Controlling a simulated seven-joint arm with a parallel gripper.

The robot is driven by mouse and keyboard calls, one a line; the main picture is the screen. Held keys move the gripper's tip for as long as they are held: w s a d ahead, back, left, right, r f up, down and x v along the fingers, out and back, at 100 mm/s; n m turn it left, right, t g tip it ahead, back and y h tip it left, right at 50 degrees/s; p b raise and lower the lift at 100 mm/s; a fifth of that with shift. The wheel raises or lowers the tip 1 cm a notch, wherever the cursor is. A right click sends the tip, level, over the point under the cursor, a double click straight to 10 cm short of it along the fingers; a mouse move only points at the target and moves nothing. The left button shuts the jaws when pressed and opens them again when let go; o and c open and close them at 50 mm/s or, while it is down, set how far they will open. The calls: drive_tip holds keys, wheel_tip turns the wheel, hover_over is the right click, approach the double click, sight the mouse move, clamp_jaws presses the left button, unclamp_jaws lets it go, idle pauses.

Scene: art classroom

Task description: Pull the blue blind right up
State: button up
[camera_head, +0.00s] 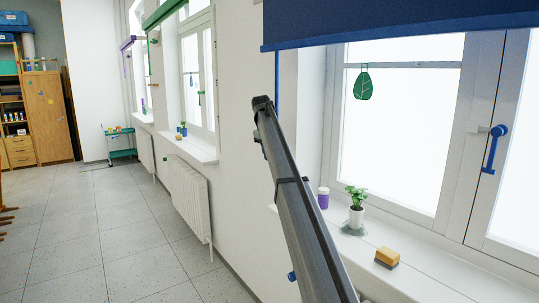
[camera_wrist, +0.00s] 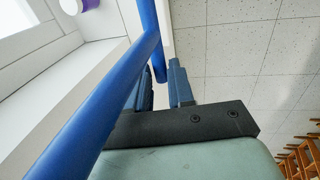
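The blue blind (camera_head: 400,22) hangs over the top of the near window, with the panes bare below it. A thin blue pull cord (camera_head: 277,75) hangs at its left edge, beside the wall. My gripper (camera_head: 262,103) is at the upper end of my dark arm, beside the cord; its fingers are hard to make out there. In the wrist view, two blue lengths of cord (camera_wrist: 105,105) look thick and close. My gripper (camera_wrist: 160,80) shows a gap between its fingers, and the farther cord length reaches this gap. The nearer length partly hides the left finger. Contact is unclear.
The sill (camera_head: 430,275) holds a potted plant (camera_head: 356,212), a purple jar (camera_head: 323,198) and a yellow sponge (camera_head: 387,257). A blue window handle (camera_head: 493,150) is at the right. A radiator (camera_head: 188,200) stands along the wall. The floor at left is clear.

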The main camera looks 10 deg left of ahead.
drive_tip(key=o, duration=0.3)
wheel_tip(320, 180, down, 33)
idle(1.2)
drive_tip(key=shift+s+a+r, duration=0.1)
